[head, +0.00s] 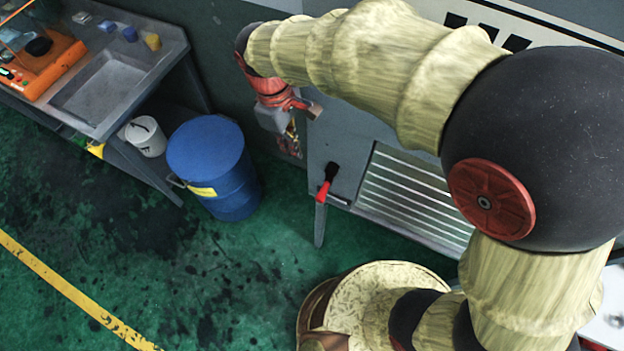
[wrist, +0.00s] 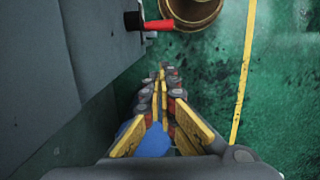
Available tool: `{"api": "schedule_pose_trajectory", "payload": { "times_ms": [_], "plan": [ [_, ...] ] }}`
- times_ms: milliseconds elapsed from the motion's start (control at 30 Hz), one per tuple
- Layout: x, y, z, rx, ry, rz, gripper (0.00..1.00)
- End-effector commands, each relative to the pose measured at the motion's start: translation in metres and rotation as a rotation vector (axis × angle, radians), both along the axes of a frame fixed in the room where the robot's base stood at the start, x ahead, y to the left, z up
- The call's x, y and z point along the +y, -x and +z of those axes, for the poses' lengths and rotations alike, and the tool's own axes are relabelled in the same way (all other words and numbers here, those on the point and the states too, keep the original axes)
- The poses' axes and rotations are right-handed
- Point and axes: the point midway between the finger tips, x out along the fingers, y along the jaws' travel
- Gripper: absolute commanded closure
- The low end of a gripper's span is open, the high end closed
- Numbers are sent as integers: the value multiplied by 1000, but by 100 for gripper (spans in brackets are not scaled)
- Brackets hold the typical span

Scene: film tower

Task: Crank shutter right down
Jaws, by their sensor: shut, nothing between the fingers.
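A crank with a red grip (head: 323,192) and a black arm (head: 331,171) sits on the front of the grey cabinet (head: 335,135), left of the slatted metal shutter (head: 405,200). The red grip points down in the head view. The crank also shows at the top of the wrist view, with its red grip (wrist: 159,25) pointing right. My gripper (head: 293,140) is above and left of the crank, in front of the cabinet's left edge, and apart from it. In the wrist view the fingers (wrist: 161,72) are shut and empty. My arm hides part of the cabinet and the shutter's upper right.
A blue barrel (head: 212,165) stands left of the cabinet; part of it (wrist: 152,146) shows behind the fingers. A white bucket (head: 147,138) and a grey sink bench (head: 110,75) stand further left. The green floor with a yellow line (head: 75,292) is clear in front.

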Motion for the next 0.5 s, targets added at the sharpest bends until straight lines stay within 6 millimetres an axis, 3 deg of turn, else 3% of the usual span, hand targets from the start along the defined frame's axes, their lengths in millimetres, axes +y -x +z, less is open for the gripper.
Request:
{"api": "schedule_pose_trajectory", "payload": {
  "times_ms": [500],
  "plan": [
    [-15,6,-103,2,2,0,100]
  ]
}}
